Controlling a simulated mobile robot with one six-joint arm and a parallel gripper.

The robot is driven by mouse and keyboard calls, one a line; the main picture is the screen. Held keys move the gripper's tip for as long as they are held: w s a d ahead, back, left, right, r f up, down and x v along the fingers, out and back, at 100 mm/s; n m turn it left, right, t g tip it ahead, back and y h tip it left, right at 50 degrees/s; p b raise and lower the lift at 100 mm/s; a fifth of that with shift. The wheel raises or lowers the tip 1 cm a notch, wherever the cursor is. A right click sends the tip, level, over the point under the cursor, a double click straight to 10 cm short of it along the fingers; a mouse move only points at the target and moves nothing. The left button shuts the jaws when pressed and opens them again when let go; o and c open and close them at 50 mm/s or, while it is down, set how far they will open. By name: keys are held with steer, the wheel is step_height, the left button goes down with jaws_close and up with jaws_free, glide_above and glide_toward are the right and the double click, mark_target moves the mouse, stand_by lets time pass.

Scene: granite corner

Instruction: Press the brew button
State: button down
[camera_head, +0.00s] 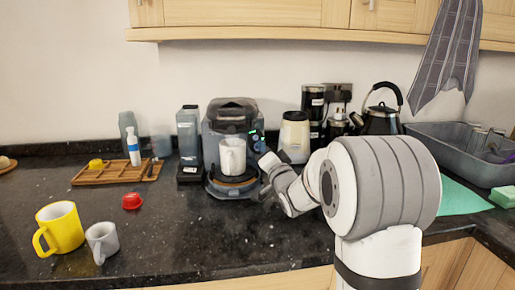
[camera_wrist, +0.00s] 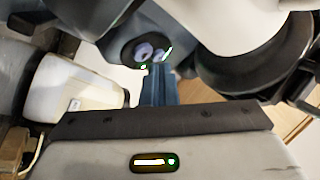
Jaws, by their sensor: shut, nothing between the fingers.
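The coffee machine (camera_head: 213,140), dark grey, stands against the back wall in the head view. A white mug (camera_head: 232,157) stands in its bay. Small green lights (camera_head: 258,135) show on its right front. My gripper (camera_head: 264,163) is shut and empty at the machine's right side, just below those lights. In the wrist view the machine's round dark panel (camera_wrist: 133,52) shows two pale round spots and green marks. The shut fingers (camera_wrist: 158,80) point at this panel, close to its lower edge. I cannot tell whether they touch it, nor which spot is the brew button.
A black kettle (camera_head: 382,118) and sink (camera_head: 440,140) are farther right. A yellow mug (camera_head: 60,228) and grey mug (camera_head: 102,241) stand front left. The front middle counter is clear.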

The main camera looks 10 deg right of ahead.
steer(key=shift+w+f, duration=0.15)
steer(key=shift+w+a+b, duration=0.15)
steer(key=shift+w+b, duration=0.1)
steer(key=shift+b, duration=0.2)
steer(key=shift+w+f, duration=0.25)
steer(key=shift+w, duration=0.05)
stand_by(0.6)
steer(key=shift+s+b, duration=0.1)
steer(key=shift+b, duration=0.2)
steer(key=shift+s+r, duration=0.4)
steer(key=shift+s, duration=0.2)
steer(key=shift+s+d+r, duration=0.25)
steer(key=shift+s+r, duration=0.15)
steer(key=shift+s, duration=0.3)
steer(key=shift+s+d+r, duration=0.2)
steer(key=shift+s+r, duration=0.2)
steer(key=shift+s, duration=0.3)
steer(key=shift+s+d+r, duration=0.25)
steer(key=shift+s+r, duration=0.15)
steer(key=shift+s, duration=0.3)
